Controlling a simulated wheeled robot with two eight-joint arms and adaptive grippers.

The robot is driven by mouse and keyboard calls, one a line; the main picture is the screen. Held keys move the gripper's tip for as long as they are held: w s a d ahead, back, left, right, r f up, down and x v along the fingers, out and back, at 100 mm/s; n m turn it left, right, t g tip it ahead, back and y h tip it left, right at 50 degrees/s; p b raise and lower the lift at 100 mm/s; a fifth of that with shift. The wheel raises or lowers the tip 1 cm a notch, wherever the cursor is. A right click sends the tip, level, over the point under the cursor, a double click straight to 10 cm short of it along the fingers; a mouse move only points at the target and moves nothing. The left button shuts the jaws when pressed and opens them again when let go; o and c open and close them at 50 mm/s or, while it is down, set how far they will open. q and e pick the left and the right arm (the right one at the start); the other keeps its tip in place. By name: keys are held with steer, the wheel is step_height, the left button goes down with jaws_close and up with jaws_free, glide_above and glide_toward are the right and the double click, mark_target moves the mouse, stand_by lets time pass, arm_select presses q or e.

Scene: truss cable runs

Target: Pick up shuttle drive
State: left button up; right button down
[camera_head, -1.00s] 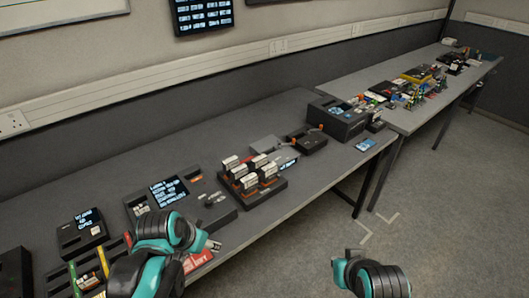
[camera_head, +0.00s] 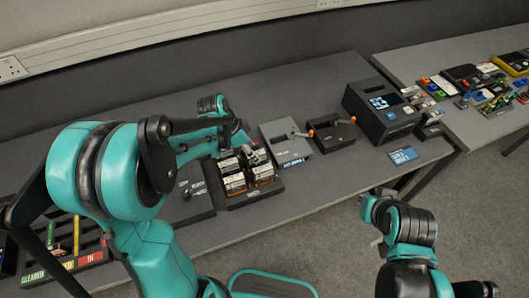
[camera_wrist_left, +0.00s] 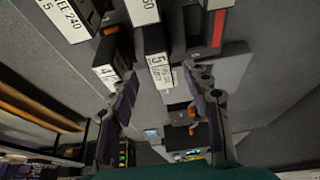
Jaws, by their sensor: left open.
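Several upright labelled drives (camera_head: 234,183) stand in a black rack (camera_head: 254,199) on the near table in the head view. Which of them is the shuttle drive I cannot tell. My left gripper (camera_head: 248,148) is over the back of this rack, partly hidden by its own arm. In the left wrist view my left gripper (camera_wrist_left: 163,88) is open and empty. A drive with a white label and an orange mark (camera_wrist_left: 155,55) stands just beyond the gap between its fingertips, with others beside it.
Right of the rack are a grey unit (camera_head: 285,146), a small black unit (camera_head: 331,135) with orange parts, and a larger black box with a screen (camera_head: 385,112). A blue card (camera_head: 403,155) lies near the front edge. A tray with coloured strips (camera_head: 88,255) is at left.

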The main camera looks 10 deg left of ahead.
arm_select(q)
steer(key=shift+w+d+f, duration=0.15)
steer(key=shift+w+f, duration=0.05)
steer(key=shift+f, duration=0.1)
steer(key=shift+b+x, duration=0.6)
steer(key=shift+x, duration=0.6)
steer(key=b+x, duration=0.1)
steer(key=x, duration=0.3)
steer(key=shift+d+f+b, duration=0.1)
steer(key=shift+f+b, duration=0.25)
steer(key=shift+f, duration=0.05)
steer(key=shift+c, duration=0.3)
steer(key=shift+r, duration=0.1)
jaws_close()
